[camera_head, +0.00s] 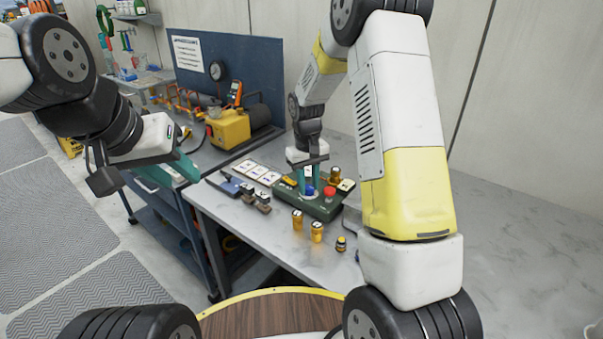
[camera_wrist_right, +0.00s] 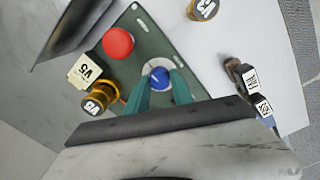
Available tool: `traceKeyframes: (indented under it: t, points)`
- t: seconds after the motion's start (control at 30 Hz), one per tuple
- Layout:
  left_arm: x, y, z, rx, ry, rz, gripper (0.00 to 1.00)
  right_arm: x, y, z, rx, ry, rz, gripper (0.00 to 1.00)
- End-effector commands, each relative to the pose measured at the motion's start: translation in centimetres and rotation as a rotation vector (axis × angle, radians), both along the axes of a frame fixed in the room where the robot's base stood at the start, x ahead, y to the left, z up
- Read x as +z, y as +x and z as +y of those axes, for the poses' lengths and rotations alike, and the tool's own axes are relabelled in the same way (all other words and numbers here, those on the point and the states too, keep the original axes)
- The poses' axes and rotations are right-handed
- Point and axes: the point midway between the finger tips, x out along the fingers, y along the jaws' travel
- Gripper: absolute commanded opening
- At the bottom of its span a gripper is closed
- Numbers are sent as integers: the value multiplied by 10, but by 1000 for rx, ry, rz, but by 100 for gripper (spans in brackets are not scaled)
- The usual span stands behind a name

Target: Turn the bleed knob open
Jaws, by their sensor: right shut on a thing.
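A blue knob (camera_head: 309,191) sits on a dark green panel (camera_head: 322,211) on the bench. It also shows in the right wrist view (camera_wrist_right: 159,78), on a pale round base. My right gripper (camera_head: 308,189) points down over the panel. In the right wrist view its teal fingers (camera_wrist_right: 158,86) stand on either side of the blue knob and are shut on it. A red button (camera_head: 330,193) is beside the knob, also seen in the wrist view (camera_wrist_right: 117,42). My left gripper (camera_head: 178,171) is off the bench's left side, its teal fingers apart and empty.
Brass fittings (camera_head: 316,232) stand in front of the panel, with a small black-yellow one (camera_head: 341,243) to their right. A tagged brass valve (camera_head: 335,175) is behind the panel. Dark blocks (camera_head: 255,200) and white cards (camera_head: 264,174) lie left. A yellow pump (camera_head: 229,128) stands further back.

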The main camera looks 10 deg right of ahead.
Motion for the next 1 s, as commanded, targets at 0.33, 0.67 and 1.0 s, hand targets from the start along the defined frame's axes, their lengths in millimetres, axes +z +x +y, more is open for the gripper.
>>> traceKeyframes:
  t: [0.33,0.67,1.0]
  points:
    - [0,0,0,0,0,0,36,2,2,0,-70,0,-4,0]
    - [0,0,0,0,0,0,36,2,2,0,-72,1,-5,0]
    - [0,0,0,0,0,0,36,1,1,0,-71,0,-2,50]
